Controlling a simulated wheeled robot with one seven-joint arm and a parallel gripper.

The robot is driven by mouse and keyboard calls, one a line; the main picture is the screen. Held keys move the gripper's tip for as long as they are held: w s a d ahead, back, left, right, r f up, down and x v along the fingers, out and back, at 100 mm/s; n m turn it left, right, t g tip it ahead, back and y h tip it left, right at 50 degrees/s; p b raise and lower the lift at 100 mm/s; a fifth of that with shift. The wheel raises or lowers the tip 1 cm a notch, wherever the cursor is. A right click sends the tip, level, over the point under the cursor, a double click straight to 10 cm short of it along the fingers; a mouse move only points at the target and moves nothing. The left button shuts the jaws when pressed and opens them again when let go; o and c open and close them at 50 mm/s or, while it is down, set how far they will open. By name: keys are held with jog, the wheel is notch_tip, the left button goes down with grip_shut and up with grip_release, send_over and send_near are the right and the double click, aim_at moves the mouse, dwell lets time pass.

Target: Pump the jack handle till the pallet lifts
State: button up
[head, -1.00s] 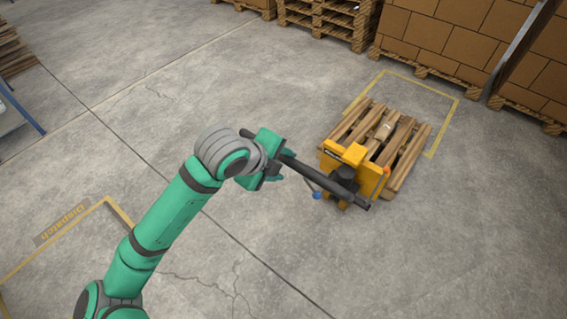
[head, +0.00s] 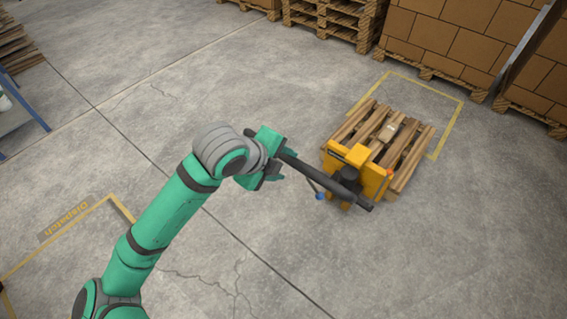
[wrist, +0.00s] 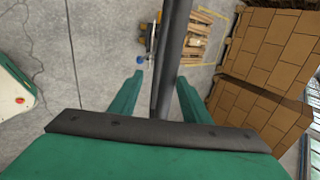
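The yellow pallet jack (head: 358,155) stands at the near end of a wooden pallet (head: 402,160), right of centre in the head view. Its long dark handle (head: 310,173) slopes from the jack toward my gripper (head: 273,170). In the wrist view the handle (wrist: 171,60) passes between my two green fingers (wrist: 160,76). The fingers are apart, with a gap on the left; the handle lies close to the right finger, and I cannot tell if they touch. The pallet looks low to the floor; any gap beneath it is too small to tell.
A yellow floor outline (head: 461,110) runs around the pallet's far side. Stacked cartons on pallets (head: 440,35) and empty pallets (head: 335,14) stand behind. A blue frame (head: 25,107) is at the far left, with a Dispatch marking (head: 66,219) below it. The floor between is clear.

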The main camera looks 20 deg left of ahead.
jog(key=v, duration=0.9)
jog(key=shift+s+a+r, duration=0.15)
jog(key=shift+s+r, duration=0.05)
jog(key=shift+s, duration=0.05)
